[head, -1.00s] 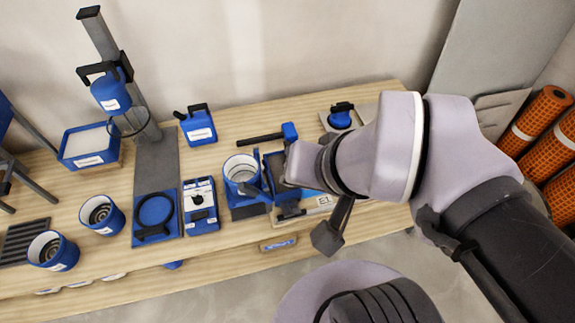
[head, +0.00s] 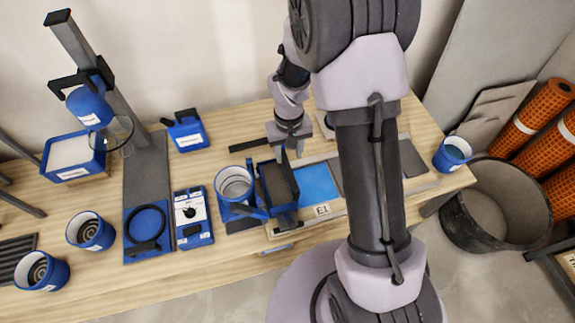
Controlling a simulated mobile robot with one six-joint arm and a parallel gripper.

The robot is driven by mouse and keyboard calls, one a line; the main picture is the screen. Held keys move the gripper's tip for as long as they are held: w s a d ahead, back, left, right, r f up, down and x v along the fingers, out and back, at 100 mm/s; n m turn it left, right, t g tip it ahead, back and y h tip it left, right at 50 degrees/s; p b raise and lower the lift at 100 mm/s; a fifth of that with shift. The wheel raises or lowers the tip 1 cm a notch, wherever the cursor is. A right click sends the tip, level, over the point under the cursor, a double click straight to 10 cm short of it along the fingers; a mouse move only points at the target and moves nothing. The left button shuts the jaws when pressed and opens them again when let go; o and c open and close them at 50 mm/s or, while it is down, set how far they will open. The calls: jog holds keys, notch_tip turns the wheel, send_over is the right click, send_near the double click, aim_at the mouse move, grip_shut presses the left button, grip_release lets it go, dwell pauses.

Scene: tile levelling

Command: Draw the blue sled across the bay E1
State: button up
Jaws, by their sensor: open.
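The blue sled (head: 267,179), an open box with a dark inside, sits at the left end of the bay E1 (head: 298,229) on the bench. To its right a bright blue patch (head: 319,185) lies in the bay, beside a white E1 label. My gripper (head: 289,153) points down at the sled's back right edge, with its jaws open. Whether the fingers touch the sled or stand around part of it is too small to tell. My arm hides the middle of the bay; a grey part shows again on the right.
A blue-and-white cup (head: 235,183) stands close left of the sled. A black bar (head: 248,145) lies behind it. A blue cup (head: 452,154) stands at the bench's right end, near a dark tub (head: 497,205) on the floor. A stand (head: 88,70) rises at left.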

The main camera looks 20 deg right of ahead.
aim_at(289, 170)
notch_tip(289, 170, down, 8)
jog(key=shift+f+b, duration=0.2)
jog(key=shift+b, duration=1)
grip_shut()
dwell(0.4)
